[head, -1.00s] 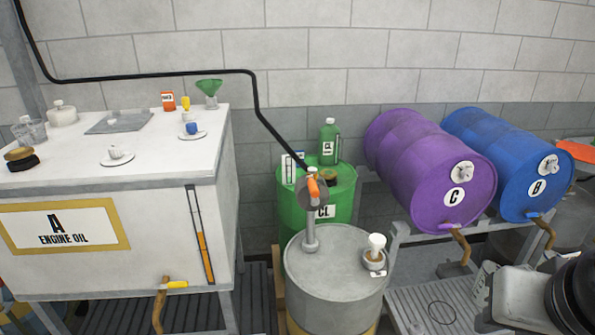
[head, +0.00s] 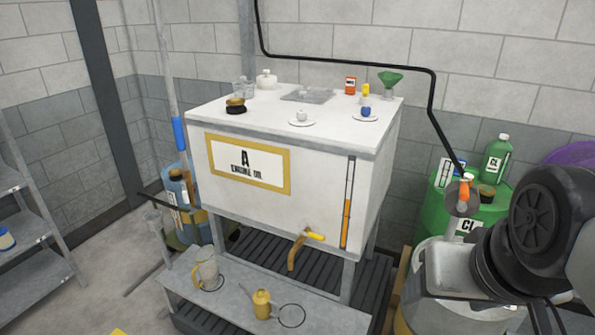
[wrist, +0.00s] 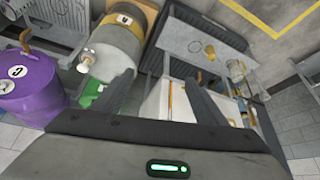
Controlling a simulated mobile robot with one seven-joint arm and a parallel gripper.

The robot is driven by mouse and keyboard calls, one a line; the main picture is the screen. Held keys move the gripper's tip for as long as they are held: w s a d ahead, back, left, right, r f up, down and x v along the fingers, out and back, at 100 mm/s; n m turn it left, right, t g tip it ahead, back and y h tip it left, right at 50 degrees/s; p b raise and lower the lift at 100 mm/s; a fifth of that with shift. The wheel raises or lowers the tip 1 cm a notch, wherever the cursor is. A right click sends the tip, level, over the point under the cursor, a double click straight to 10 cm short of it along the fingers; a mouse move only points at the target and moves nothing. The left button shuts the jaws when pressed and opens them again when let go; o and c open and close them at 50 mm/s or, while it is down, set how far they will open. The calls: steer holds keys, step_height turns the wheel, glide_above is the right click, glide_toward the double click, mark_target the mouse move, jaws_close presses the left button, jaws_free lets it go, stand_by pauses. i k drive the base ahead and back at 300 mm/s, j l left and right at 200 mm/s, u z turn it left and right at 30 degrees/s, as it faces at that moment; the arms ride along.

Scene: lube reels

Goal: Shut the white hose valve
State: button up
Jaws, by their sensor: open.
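No white hose is clear to me in any view. A black hose (head: 345,60) runs along the wall and down to a fitting with an orange handle (head: 466,190) by the green drum (head: 480,208). The white tank (head: 370,165) marked A, engine oil, has a brown tap with a yellow handle (head: 315,237) low on its front. My gripper (wrist: 157,76) is open and empty in the wrist view, its two dark fingers spread above the scene. The white tank (wrist: 165,98) shows between and below them. My arm covers the right side of the head view.
A low bench (head: 335,318) with a jug (head: 207,270) and a yellow oil can (head: 262,303) stands before the tank. Cups and a green funnel (head: 390,80) stand on the tank. Shelves (head: 30,240) are at left. A purple drum (wrist: 28,90) and grey drum (wrist: 118,45) show in the wrist view.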

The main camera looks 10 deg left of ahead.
mark_target(185, 195)
steer(key=u, duration=0.9)
steer(key=i+j, duration=0.45)
steer(key=j, duration=0.15)
steer(key=i+j, duration=0.4)
steer(key=j, duration=0.25)
steer(key=i+j, duration=0.2)
steer(key=i+u, duration=0.05)
steer(key=i, duration=0.05)
